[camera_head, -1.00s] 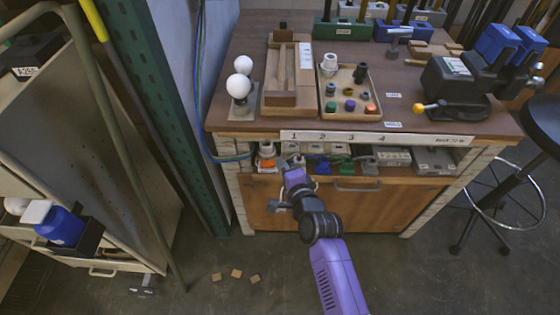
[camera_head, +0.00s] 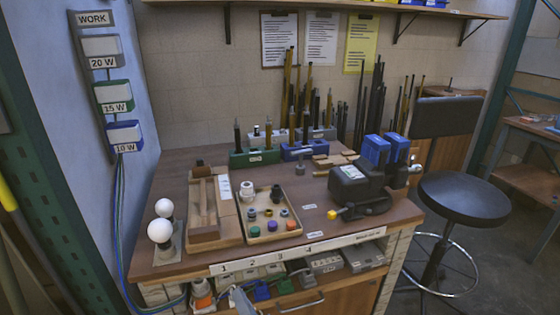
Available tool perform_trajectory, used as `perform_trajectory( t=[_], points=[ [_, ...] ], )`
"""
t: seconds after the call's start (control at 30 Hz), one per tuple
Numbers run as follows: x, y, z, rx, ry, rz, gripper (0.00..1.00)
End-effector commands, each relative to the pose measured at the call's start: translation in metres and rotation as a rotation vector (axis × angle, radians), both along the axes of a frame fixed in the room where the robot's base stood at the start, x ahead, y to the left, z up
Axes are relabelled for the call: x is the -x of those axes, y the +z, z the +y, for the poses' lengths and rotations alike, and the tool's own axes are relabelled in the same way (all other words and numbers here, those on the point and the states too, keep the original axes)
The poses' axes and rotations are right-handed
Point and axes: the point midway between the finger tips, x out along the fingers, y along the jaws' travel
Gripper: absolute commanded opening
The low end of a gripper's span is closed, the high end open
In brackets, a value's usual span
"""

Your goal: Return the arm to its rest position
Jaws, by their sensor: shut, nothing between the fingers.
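My gripper is not visible in the head view now. A small pale grey-blue piece (camera_head: 242,301) at the bottom edge, in front of the bench's lower shelf, may be part of my arm; I cannot tell for sure. The rest of the arm is below the picture. The wooden workbench (camera_head: 170,262) fills the middle. On it are a wooden fixture (camera_head: 228,238), a tray (camera_head: 262,240) with small coloured parts, and two white bulbs (camera_head: 160,230) (camera_head: 164,207) on a stand at the left.
A dark vise-like device (camera_head: 360,188) stands at the bench's right. Blue and green holders with rods (camera_head: 255,157) (camera_head: 300,150) are at the back. A black stool (camera_head: 464,198) stands to the right. Green posts (camera_head: 50,200) and a wall are at the left. A cabinet drawer (camera_head: 330,300) is below the bench.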

Motion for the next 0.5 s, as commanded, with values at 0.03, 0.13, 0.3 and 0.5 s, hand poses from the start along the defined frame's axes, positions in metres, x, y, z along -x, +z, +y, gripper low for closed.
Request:
perform_trajectory(
  t=[0.03, 0.13, 0.3, 0.5],
  points=[
    [0.013, 0.001, -0.013, 0.032, -0.019, -0.029, 0.00],
    [0.039, 0.007, -0.043, 0.115, -0.065, -0.100, 0.00],
    [0.095, 0.018, -0.099, 0.276, -0.152, -0.197, 0.00],
    [0.164, 0.039, -0.160, 0.471, -0.241, -0.268, 0.00]
  ],
)
